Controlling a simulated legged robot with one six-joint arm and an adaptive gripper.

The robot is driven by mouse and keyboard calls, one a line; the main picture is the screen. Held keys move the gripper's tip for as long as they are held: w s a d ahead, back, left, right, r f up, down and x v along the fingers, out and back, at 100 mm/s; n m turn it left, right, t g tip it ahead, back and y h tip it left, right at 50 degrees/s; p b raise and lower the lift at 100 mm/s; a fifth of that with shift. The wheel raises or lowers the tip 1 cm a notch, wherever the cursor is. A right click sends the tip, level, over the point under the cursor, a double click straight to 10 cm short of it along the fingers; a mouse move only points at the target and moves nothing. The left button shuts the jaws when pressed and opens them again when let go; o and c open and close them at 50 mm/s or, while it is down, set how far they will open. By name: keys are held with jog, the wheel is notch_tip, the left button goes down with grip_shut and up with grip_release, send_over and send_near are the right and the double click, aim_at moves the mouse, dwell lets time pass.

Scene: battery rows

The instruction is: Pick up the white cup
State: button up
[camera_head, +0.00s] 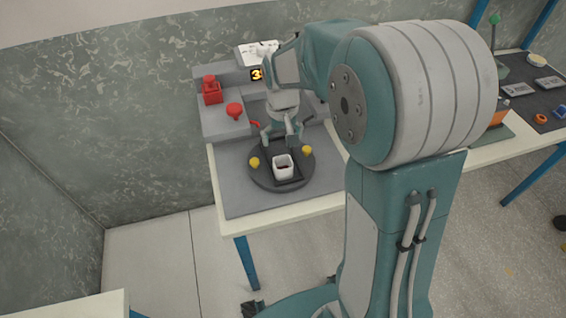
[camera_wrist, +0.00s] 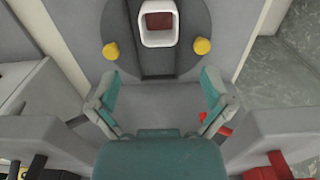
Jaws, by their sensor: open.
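The white cup (camera_head: 282,166) is a small squarish cup with something dark red inside. It stands upright on a dark round plate (camera_head: 262,181) on the table, between two yellow knobs. In the wrist view the cup (camera_wrist: 158,24) is at the top middle, beyond the fingertips. My gripper (camera_head: 281,134) is open and empty, just behind the cup in the head view. In the wrist view its two teal fingers (camera_wrist: 160,92) are spread wide, with bare grey surface between them. I see no contact with the cup.
Yellow knobs (camera_head: 254,162) (camera_head: 306,150) flank the cup. Behind stand a red block-like part (camera_head: 211,89), a red button (camera_head: 234,110) and a lit display (camera_head: 257,74). The grey mat (camera_head: 236,196) is clear at the front left. Another table (camera_head: 480,152) with small items stands right.

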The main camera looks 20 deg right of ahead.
send_over(283, 167)
jog(key=s+a, duration=0.2)
jog(key=f, duration=0.6)
jog(key=shift+w+d, duration=0.15)
jog(key=shift+d, duration=0.05)
jog(key=f, duration=0.1)
jog(key=d+f, duration=0.1)
jog(key=f, duration=0.2)
jog(key=shift+s+d+f, duration=0.15)
jog(key=shift+s, duration=0.1)
jog(key=shift+f, duration=0.55)
jog(key=shift+a, duration=0.25)
jog(key=shift+d, duration=0.1)
jog(key=c, duration=1)
jog(key=shift+o, duration=0.2)
